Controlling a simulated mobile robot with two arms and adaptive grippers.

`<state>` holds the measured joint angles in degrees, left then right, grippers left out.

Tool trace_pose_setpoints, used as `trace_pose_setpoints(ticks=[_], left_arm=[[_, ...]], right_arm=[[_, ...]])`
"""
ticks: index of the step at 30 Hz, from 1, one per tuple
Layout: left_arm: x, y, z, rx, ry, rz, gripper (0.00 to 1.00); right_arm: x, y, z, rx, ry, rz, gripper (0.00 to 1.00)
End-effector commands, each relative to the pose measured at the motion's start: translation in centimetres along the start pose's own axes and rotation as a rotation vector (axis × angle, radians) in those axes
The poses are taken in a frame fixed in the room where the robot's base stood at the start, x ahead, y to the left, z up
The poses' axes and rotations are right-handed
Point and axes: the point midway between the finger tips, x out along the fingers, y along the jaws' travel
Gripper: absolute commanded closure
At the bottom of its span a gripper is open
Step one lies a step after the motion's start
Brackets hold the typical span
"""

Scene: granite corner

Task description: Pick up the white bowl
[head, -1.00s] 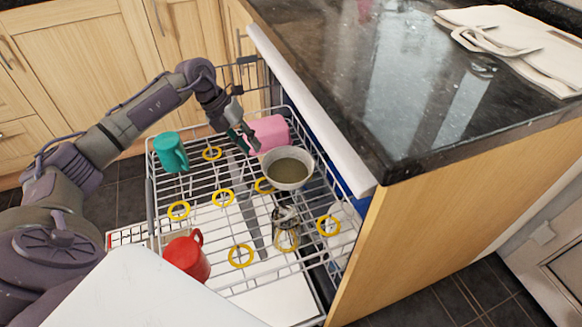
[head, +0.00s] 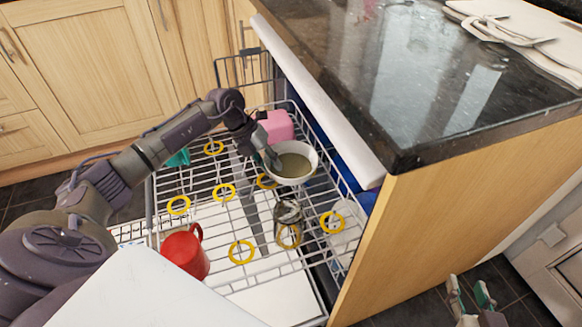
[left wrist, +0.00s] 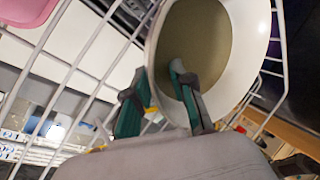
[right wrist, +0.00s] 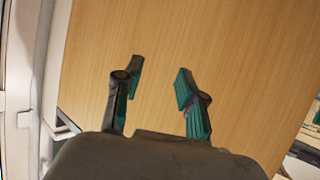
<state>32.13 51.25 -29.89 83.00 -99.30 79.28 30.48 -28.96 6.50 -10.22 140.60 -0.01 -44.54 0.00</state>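The white bowl (head: 311,158), with an olive-grey inside, sits upright at the right side of the dishwasher's upper rack. It also fills the top middle of the left wrist view (left wrist: 251,45). My left gripper (head: 273,160) is at the bowl's near-left rim. In the left wrist view its green-padded fingers (left wrist: 158,88) are apart, one outside the bowl and one over its inside, with the rim between them. My right gripper (head: 469,290) is open and empty at the lower right, facing the wooden side panel in the right wrist view (right wrist: 158,72).
The wire rack (head: 205,262) holds a red mug (head: 185,254), a pink item (head: 277,125), a glass (head: 288,215) and a mostly hidden teal mug (head: 178,158). A dark granite counter (head: 440,90) and wooden panel (head: 460,200) bound the right side.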

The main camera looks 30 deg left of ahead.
Motion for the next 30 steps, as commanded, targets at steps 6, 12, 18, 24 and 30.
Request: trace_pose_setpoints(ticks=[6, 12, 18, 24, 30], left_arm=[[0.0, 0.0, 0.0, 0.000, 0.000, 0.000, 0.81], [0.0, 0.0, 0.0, 0.000, 0.000, 0.001, 1.00], [-0.1, 0.0, 0.0, 0.000, -0.001, 0.001, 1.00], [-0.4, -0.1, 0.0, 0.000, -0.001, 0.002, 1.00], [-2.1, -1.0, 0.1, 0.002, -0.003, 0.001, 1.00]], right_arm=[[0.0, 0.0, 0.0, 0.000, 0.000, 0.000, 0.60], [0.0, 0.0, 0.0, 0.000, -0.001, 0.000, 0.60], [0.0, 0.0, 0.0, 0.000, -0.001, 0.000, 0.60], [-0.1, 0.0, 0.1, 0.000, -0.010, 0.000, 0.60], [-0.8, 0.4, 2.3, 0.001, -0.139, 0.009, 0.60]])
